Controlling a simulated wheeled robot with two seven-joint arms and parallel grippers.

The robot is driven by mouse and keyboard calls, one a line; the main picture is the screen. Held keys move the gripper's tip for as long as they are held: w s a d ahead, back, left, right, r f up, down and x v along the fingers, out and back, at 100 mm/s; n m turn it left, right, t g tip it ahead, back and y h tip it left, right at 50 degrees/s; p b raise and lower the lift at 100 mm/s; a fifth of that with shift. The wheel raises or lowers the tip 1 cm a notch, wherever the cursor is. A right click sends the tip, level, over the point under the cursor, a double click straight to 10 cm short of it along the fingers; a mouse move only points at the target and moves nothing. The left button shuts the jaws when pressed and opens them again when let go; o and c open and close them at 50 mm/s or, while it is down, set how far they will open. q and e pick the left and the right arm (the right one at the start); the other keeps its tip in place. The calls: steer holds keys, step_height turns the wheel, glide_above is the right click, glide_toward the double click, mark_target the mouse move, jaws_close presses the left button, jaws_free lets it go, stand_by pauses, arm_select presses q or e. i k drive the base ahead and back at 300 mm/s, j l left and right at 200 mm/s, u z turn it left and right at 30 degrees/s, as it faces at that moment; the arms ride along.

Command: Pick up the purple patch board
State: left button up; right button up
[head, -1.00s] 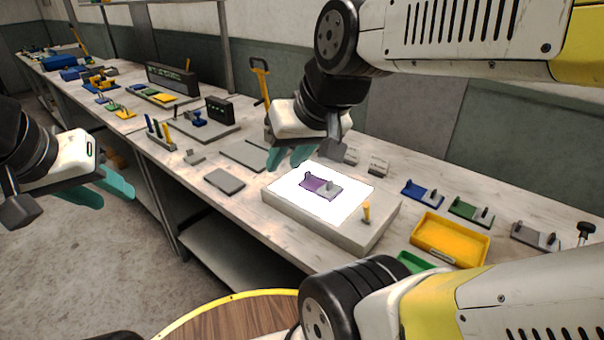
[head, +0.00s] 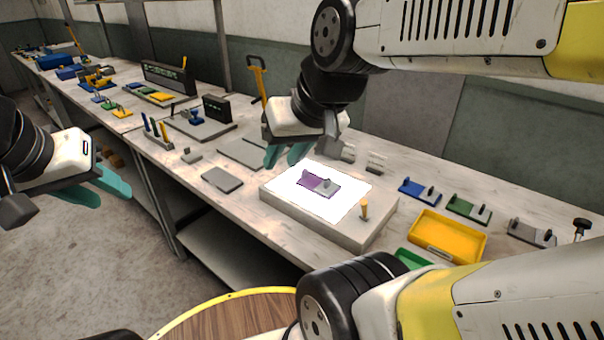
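The purple patch board (head: 312,181) lies on the bright white top of a raised grey block (head: 330,227) on the bench. It has a purple half with a small upright post and a grey half with a knob. My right gripper (head: 285,157) hangs above and behind the block's far left edge, up and left of the board, not touching it. Its teal fingers are apart with nothing between them. My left gripper (head: 102,192) is far to the left, out over the floor beside the bench. Its teal fingers are apart and empty.
A yellow tray (head: 447,236), a blue board (head: 419,190), a green board (head: 468,208) and a grey board (head: 531,233) lie to the right. A flat grey plate (head: 222,180) lies to the left.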

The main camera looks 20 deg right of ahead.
mark_target(308, 180)
steer(key=i+j+z, duration=0.15)
steer(key=j+z, duration=0.2)
steer(key=i+j+z, duration=0.15)
steer(key=z, duration=0.25)
steer(key=j+z, duration=0.7)
steer(key=j, duration=0.15)
